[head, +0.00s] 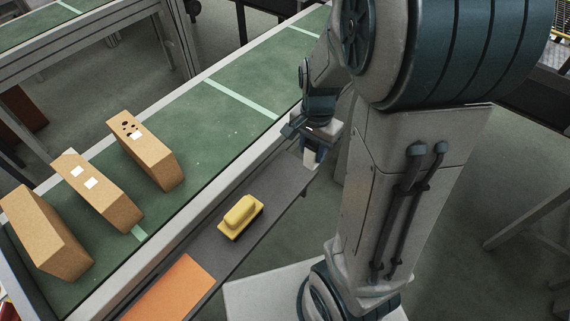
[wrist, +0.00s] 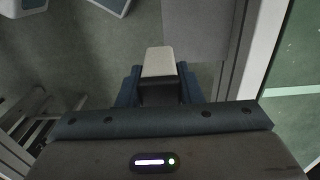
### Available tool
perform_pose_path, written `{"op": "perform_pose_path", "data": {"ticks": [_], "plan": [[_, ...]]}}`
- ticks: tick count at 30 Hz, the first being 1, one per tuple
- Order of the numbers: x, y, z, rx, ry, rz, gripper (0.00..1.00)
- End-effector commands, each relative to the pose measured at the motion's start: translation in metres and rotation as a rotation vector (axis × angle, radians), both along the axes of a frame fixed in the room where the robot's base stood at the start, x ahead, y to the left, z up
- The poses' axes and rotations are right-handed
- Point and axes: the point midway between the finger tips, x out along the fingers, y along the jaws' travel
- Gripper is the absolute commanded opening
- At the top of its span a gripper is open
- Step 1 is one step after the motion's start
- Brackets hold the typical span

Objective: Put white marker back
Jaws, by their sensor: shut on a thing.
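My gripper (head: 312,150) is shut on a small pale block, which I take to be the white marker (head: 310,159). In the wrist view the white marker (wrist: 158,62) shows a flat, off-white face on a dark part between the blue fingers (wrist: 158,88). In the head view my gripper is at the far right end of the grey ledge (head: 280,185), pointing down. The gap between the marker and the ledge cannot be judged. Part of the marker is hidden by the fingers.
A yellow block (head: 240,215) and an orange panel (head: 172,291) lie on the ledge. Several tan bricks stand on the green conveyor (head: 215,140), including one with two white squares (head: 98,190) and one with dark spots (head: 146,150). The ledge between the yellow block and my gripper is clear.

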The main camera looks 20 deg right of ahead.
Motion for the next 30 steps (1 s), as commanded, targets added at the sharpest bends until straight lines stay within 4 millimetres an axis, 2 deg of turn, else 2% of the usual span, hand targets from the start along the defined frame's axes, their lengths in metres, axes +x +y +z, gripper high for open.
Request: {"op": "perform_pose_path", "data": {"ticks": [6, 12, 16, 24, 30], "plan": [[0.029, 0.036, -0.027, -0.001, 0.004, 0.005, 0.18], [0.044, 0.054, -0.041, -0.001, 0.001, 0.003, 0.18], [0.047, 0.057, -0.048, 0.0, 0.001, 0.001, 0.18], [0.047, 0.056, -0.081, 0.0, 0.001, 0.001, 0.18], [0.047, 0.057, -0.084, 0.001, -0.001, 0.002, 0.18]]}}
